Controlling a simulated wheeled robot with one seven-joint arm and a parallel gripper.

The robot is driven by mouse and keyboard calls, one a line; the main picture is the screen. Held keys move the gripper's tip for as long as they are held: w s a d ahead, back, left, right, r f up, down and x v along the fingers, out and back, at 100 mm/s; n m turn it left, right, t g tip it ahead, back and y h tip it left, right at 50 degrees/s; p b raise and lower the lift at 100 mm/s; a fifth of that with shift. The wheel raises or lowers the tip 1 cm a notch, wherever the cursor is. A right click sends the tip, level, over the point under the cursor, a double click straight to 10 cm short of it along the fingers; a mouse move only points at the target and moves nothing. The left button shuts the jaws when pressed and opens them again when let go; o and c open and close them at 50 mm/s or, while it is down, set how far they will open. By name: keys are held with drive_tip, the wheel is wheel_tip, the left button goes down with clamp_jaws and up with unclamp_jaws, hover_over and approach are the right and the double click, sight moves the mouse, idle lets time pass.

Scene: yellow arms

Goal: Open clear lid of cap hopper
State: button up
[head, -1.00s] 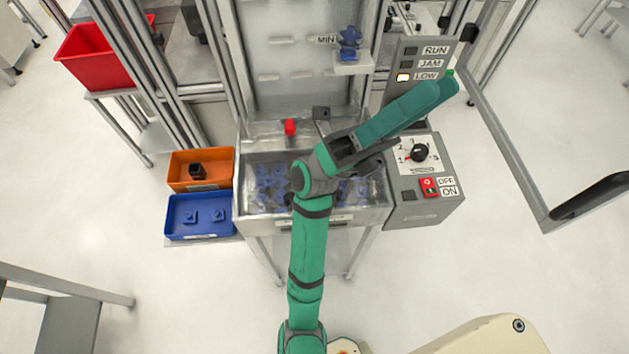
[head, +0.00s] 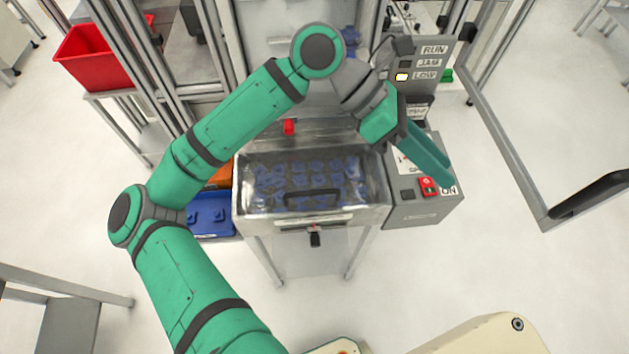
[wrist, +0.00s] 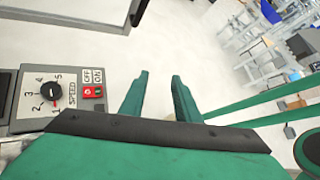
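The cap hopper (head: 240,206) stands in the middle of the head view, a metal bin with several blue caps inside. Its clear lid (head: 270,200) lies closed over the caps, with a dark bar handle (head: 312,193) near the front. A black latch (head: 315,239) hangs on the hopper's front below the lid. My gripper (head: 440,172) is right of the hopper, above the control box, and does not touch the lid. In the wrist view its two green fingers (wrist: 160,92) are apart with nothing between them.
The control box (head: 415,212) with a speed dial (wrist: 51,92) and red switch (head: 428,186) adjoins the hopper's right side. A status panel (head: 420,70) has LOW lit. A blue bin (head: 210,215) is left. A door frame with black handle (head: 592,194) stands right.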

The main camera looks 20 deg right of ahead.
drive_tip(key=w+a+f+t+y, duration=0.4)
drive_tip(key=w+a+f, duration=0.1)
drive_tip(key=w+a, duration=0.1)
drive_tip(key=n+t+y, duration=0.2)
drive_tip(key=t+y, duration=0.1)
drive_tip(key=y, duration=0.1)
approach(314, 191)
drive_tip(key=f, duration=0.5)
drive_tip(key=s+f, duration=0.1)
drive_tip(key=f, duration=0.1)
drive_tip(key=shift+s+f, duration=0.1)
drive_tip(key=shift+f, duration=0.15)
clamp_jaws()
